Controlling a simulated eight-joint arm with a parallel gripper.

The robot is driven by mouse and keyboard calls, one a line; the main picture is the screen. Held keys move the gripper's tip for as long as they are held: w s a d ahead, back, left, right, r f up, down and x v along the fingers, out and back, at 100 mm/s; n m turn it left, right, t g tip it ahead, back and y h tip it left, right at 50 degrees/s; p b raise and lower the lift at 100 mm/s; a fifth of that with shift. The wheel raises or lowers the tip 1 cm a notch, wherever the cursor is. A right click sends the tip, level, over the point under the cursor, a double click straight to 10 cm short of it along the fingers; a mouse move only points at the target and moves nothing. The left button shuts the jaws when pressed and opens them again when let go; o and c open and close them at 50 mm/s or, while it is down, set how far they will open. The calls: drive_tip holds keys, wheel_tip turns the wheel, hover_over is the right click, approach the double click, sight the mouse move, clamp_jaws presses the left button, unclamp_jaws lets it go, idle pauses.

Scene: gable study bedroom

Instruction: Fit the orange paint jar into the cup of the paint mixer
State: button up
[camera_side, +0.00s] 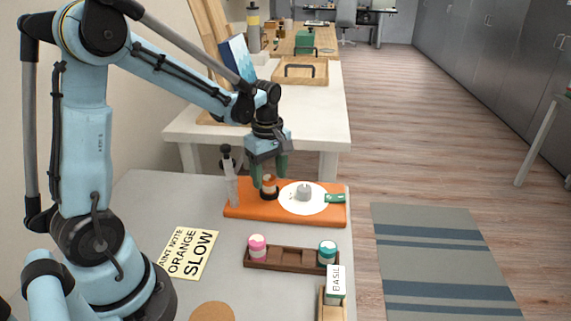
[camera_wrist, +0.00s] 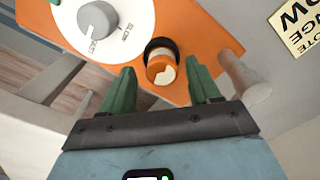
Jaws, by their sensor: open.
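The orange paint jar (camera_side: 269,182) stands upright at the black cup (camera_side: 269,194) of the orange paint mixer (camera_side: 243,212). In the wrist view the jar (camera_wrist: 161,69) has a pale top, and the dark cup rim (camera_wrist: 158,45) curves around it; how deep it sits I cannot tell. My gripper (camera_side: 268,176) is just above, pointing down. Its green fingers (camera_wrist: 160,92) are open, one on each side of the jar, with gaps between. The mixer's white dial (camera_side: 299,206) carries a grey knob (camera_side: 303,192) and the words FAST and SLOW.
A tall grey post with a black top (camera_side: 229,177) stands at the mixer's left end. A brown rack (camera_side: 291,257) in front holds a pink-topped jar (camera_side: 257,247) and a teal jar (camera_side: 327,251). A BASIL box (camera_side: 336,283) and a note reading ORANGE SLOW (camera_side: 188,254) are nearer.

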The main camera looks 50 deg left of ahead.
sight(269, 178)
wheel_tip(269, 178, up, 10)
drive_tip(key=s+d+f+m+t, duration=0.2)
drive_tip(key=s+d+m+t, duration=0.5)
drive_tip(key=m, duration=1.1)
drive_tip(key=s+d, duration=0.1)
drive_tip(key=d, duration=0.2)
